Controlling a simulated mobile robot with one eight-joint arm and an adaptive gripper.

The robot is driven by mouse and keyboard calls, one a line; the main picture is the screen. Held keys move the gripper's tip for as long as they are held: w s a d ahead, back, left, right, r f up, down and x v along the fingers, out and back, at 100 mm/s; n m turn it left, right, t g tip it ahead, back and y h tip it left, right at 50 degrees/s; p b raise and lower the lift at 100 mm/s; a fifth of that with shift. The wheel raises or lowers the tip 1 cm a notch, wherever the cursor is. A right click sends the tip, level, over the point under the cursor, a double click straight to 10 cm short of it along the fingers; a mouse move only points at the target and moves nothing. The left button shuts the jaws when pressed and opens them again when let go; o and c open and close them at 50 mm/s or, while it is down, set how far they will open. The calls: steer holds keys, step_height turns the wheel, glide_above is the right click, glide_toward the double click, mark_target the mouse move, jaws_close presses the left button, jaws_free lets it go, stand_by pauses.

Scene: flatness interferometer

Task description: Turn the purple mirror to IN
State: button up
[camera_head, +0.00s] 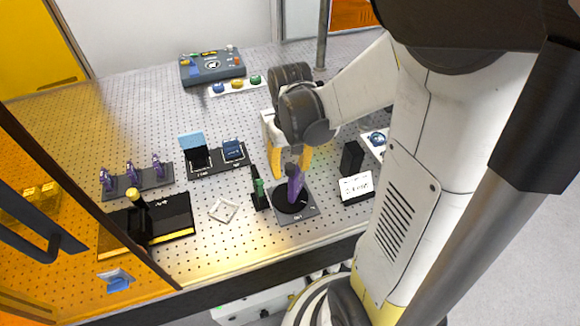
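The purple mirror (297,186) stands upright on a black round turntable on a dark square base (310,213) near the front of the perforated table. A label shows on the base's front edge, too small to read surely. My gripper (291,172) points down just behind and above the mirror. Its two yellow fingers are spread apart, with the mirror's dark top showing between their tips. I cannot tell whether either finger touches it. The mirror's far side is hidden.
A green-marked post (259,190) stands close left of the mirror. A black block (351,158) and a white label card (356,187) are at right. A rack of purple pieces (142,180) is at left. A control box (212,67) is at the back.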

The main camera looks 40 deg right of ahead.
step_height(320, 180, up, 12)
stand_by(0.6)
